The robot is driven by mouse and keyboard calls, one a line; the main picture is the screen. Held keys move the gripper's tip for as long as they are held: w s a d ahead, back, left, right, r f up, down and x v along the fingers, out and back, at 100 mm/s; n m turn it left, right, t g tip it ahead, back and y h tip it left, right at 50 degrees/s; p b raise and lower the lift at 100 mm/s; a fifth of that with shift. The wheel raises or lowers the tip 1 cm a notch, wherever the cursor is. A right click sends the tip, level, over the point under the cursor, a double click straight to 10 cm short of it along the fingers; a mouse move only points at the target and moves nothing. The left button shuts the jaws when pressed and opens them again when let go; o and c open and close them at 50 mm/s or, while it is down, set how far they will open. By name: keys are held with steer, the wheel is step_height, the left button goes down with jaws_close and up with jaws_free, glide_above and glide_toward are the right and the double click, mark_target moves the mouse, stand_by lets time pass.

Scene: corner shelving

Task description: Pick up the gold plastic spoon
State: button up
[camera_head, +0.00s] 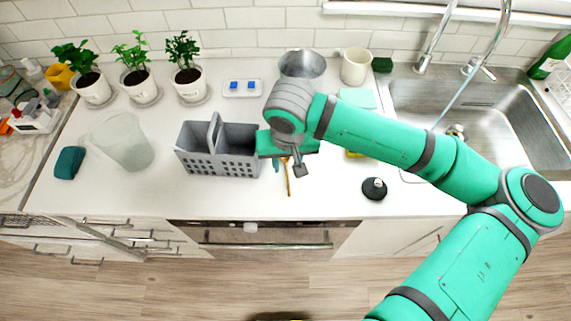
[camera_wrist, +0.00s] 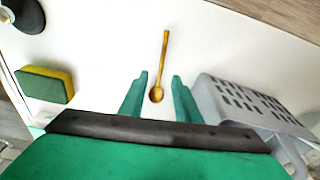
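The gold spoon (camera_wrist: 164,56) lies on the white counter. In the wrist view its bowl is at the near end, between the two green fingers, and its handle points away. My gripper (camera_wrist: 160,82) is open, with a finger on either side of the spoon's bowl and a gap on both sides. I cannot tell how far above the counter the fingertips are. In the head view the spoon (camera_head: 287,179) shows as a thin gold strip just below my gripper; its upper end is hidden by my wrist.
A grey basket (camera_head: 196,164) stands close on the left of my gripper in the head view; it is on the right in the wrist view (camera_wrist: 215,98). The counter's front edge is close.

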mark_target(286, 172)
steer(key=shift+w+f, duration=0.2)
steer(key=shift+f, duration=1.2)
steer(key=shift+c, duration=0.6)
jaws_close()
steer(key=shift+r, duration=0.2)
